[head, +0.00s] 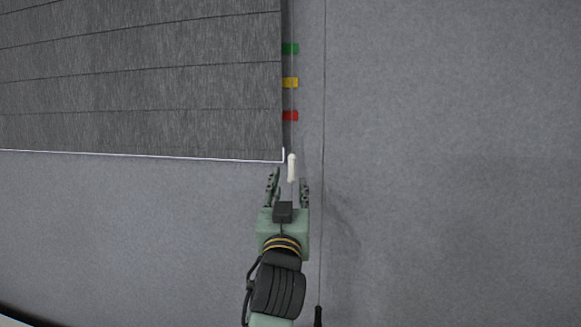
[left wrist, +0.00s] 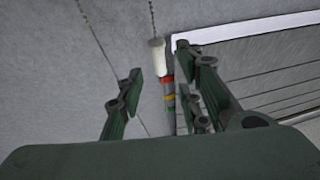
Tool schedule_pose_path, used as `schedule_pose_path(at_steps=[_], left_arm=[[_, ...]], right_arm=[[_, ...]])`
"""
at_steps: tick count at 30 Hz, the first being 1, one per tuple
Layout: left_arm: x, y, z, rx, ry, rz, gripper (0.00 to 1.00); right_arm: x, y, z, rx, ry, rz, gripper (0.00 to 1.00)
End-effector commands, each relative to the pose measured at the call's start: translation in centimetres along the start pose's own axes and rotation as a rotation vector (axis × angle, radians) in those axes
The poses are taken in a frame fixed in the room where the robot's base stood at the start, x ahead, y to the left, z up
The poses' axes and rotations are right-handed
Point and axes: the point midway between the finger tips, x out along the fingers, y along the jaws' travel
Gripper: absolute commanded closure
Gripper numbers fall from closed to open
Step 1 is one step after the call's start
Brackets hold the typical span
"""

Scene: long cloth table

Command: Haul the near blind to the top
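The near blind (head: 140,80) is a dark grey panel at the upper left of the head view, with a pale bottom rail (head: 140,155). The rail also shows at the upper right of the left wrist view (left wrist: 250,27). A white pull (head: 291,167) hangs on a cord by the blind's lower right corner; it also shows in the left wrist view (left wrist: 157,57). My left gripper (head: 288,187) is open, its fingers either side of the pull's lower end in the picture; I see no contact. My right gripper is out of view.
Green (head: 290,48), yellow (head: 290,82) and red (head: 290,116) marks line the blind's right edge. A second thin cord (head: 323,200) hangs to the right, with a black end piece (head: 318,315). The grey wall (head: 450,160) right of it is bare.

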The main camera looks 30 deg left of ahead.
Motion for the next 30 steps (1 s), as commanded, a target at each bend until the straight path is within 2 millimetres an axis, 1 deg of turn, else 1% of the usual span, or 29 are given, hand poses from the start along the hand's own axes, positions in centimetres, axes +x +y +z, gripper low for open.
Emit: schedule_pose_path(at_steps=[5, 9, 12, 15, 19, 27, 30], left_arm=[[2.2, -0.1, -0.5, 0.004, 0.001, -0.002, 0.67], [4.6, 0.0, -0.5, 0.003, 0.000, -0.001, 0.67], [5.9, 0.0, -0.3, 0.003, -0.001, 0.000, 0.67], [6.9, 0.0, -0.3, 0.003, 0.000, 0.000, 0.67], [7.5, 0.0, -0.1, 0.002, 0.001, 0.001, 0.67], [7.6, 0.0, 0.0, 0.002, 0.001, 0.001, 0.67], [7.6, 0.0, 0.0, 0.002, 0.001, 0.001, 0.75]], right_arm=[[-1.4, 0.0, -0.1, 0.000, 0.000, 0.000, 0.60], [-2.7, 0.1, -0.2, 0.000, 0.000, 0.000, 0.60], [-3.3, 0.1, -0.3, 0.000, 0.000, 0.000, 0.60], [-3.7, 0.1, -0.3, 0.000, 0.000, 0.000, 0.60], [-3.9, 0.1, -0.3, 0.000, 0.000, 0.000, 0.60], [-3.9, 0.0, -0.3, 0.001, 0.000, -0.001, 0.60], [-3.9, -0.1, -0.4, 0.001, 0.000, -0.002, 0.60]])
